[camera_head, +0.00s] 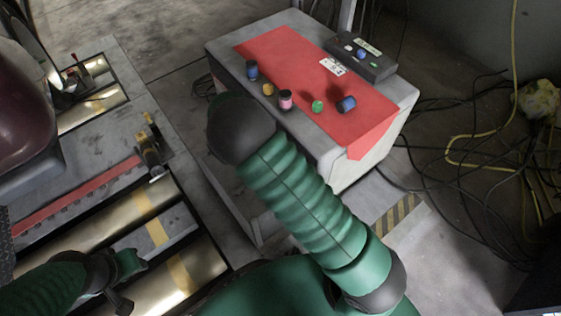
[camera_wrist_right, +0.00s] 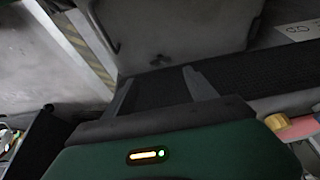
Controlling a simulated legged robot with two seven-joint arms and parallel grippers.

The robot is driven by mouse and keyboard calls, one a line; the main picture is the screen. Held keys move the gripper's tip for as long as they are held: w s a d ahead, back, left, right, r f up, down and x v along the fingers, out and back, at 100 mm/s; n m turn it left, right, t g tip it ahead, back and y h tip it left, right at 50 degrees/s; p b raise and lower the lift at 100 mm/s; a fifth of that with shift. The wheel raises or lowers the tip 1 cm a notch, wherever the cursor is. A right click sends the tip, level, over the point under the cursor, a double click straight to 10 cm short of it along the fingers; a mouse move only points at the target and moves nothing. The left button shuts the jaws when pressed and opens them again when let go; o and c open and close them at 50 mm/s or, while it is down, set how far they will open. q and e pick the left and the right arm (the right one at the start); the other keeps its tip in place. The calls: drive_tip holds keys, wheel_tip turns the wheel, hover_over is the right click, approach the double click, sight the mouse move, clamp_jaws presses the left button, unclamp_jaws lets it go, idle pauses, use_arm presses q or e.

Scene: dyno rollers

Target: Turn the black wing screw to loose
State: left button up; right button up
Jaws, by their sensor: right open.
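I cannot make out the black wing screw for certain. A small dark fitting with a brass-coloured top (camera_head: 150,155) stands on the roller bed's edge in the head view. My right gripper (camera_wrist_right: 160,84) is open in the right wrist view, its two grey fingers apart with nothing held between them. A black textured strip and a grey plate (camera_wrist_right: 170,30) lie beyond the fingers. In the head view my right gripper is hidden behind my own arm's black end. My left gripper (camera_head: 125,282) is at the lower left above the rollers; its jaw opening is unclear.
A grey cabinet with a red top (camera_head: 285,55) carries several coloured knobs and a black control box (camera_head: 360,57). Metal rollers (camera_head: 165,250) lie at lower left. A dark red rounded body (camera_head: 22,115) is at left. Loose cables (camera_head: 470,165) cover the floor at right.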

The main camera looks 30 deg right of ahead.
drive_tip(key=b+x, duration=0.3)
drive_tip(key=x, duration=0.5)
drive_tip(key=shift+f+b, duration=0.25)
drive_tip(key=shift+b, duration=0.1)
drive_tip(key=shift+d, duration=0.1)
drive_tip(key=shift+s, duration=0.1)
drive_tip(key=c, duration=1.4)
